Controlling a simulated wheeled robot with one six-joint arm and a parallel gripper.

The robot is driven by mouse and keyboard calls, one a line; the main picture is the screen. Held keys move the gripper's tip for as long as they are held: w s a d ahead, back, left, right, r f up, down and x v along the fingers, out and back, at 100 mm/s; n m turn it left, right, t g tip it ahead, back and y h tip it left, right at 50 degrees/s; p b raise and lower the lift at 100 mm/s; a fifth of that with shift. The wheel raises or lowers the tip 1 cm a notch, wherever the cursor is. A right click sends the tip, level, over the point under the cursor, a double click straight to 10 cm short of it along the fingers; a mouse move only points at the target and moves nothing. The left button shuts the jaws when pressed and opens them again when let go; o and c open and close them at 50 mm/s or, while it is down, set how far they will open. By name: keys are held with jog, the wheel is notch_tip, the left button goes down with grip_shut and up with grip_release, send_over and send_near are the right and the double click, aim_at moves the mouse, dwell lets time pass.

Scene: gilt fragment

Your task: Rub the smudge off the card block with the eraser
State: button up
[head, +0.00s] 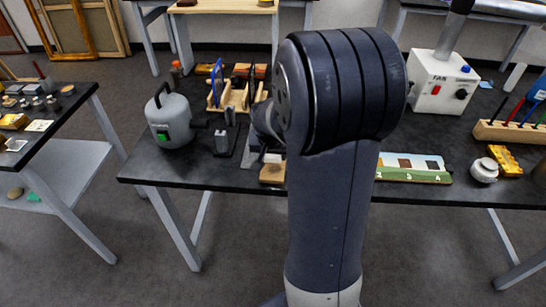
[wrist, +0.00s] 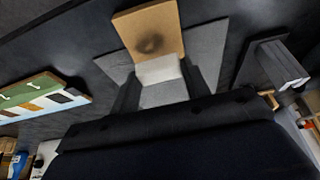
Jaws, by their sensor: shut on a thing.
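The card block (wrist: 150,22) is a tan slab with a dark round smudge (wrist: 150,43) on its face, in the wrist view. It lies on a grey mat (wrist: 207,45). The block's tan edge also shows in the head view (head: 271,174), beside my arm. My gripper (wrist: 160,74) is shut on a whitish eraser (wrist: 159,70). The eraser is at the block's near edge, just short of the smudge in the picture; I cannot tell whether it touches the block. In the head view my arm hides most of the gripper.
A grey canister (head: 172,122) and a wooden rack (head: 238,97) stand left on the dark table (head: 150,170). A painted panel (head: 412,169), a small white jar (head: 484,170) and a white fan box (head: 440,85) are on the right. A dark stand (wrist: 268,65) is right of the mat.

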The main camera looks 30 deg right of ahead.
aim_at(273, 157)
jog(key=shift+r+p, duration=1.75)
jog(key=shift+r, duration=1)
